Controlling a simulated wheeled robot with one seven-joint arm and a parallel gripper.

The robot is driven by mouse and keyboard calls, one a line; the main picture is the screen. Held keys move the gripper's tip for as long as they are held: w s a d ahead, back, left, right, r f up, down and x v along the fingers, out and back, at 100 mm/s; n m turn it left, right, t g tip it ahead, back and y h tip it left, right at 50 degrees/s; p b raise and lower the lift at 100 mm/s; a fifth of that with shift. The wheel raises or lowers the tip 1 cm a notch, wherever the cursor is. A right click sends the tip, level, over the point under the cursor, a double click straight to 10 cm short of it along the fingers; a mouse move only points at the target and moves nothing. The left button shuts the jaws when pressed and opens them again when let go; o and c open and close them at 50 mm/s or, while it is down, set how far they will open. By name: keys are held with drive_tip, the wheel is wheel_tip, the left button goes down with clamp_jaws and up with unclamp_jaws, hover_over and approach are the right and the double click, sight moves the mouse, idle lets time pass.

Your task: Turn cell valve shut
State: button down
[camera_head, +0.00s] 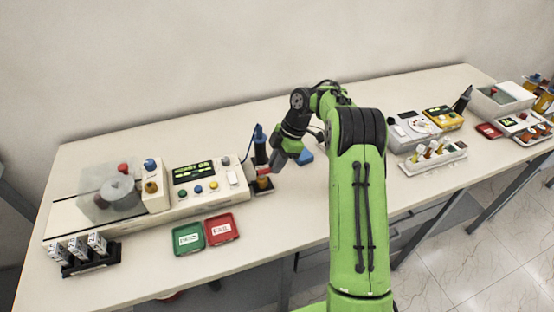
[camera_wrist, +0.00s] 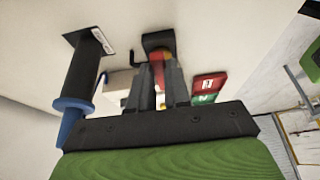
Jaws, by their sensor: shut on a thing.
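A small amber cell (camera_head: 264,183) stands in a dark holder at the right end of the long cream instrument. In the wrist view, a red handle (camera_wrist: 158,72) sits in front of the cell's black base (camera_wrist: 157,41); I take it for the cell valve. My gripper (camera_head: 273,171) reaches down to the cell from the upper right. Its dark fingers, also in the wrist view (camera_wrist: 159,88), are shut on the red handle. The fingers hide part of the handle, and its exact turn angle cannot be told.
A black cylinder with a blue flange (camera_wrist: 84,75) stands close beside my gripper, also behind the cell in the head view (camera_head: 260,148). The cream instrument (camera_head: 207,180) is left of it. Green (camera_head: 188,239) and red (camera_head: 221,229) trays lie in front. Bench space behind is free.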

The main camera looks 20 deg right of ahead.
drive_tip(key=shift+w, duration=0.1)
idle(0.3)
drive_tip(key=c, duration=1.1)
unclamp_jaws()
drive_tip(key=p+v, duration=0.6)
drive_tip(key=v, duration=0.9)
drive_tip(key=shift+d+r, duration=0.2)
drive_tip(key=shift+r, duration=0.15)
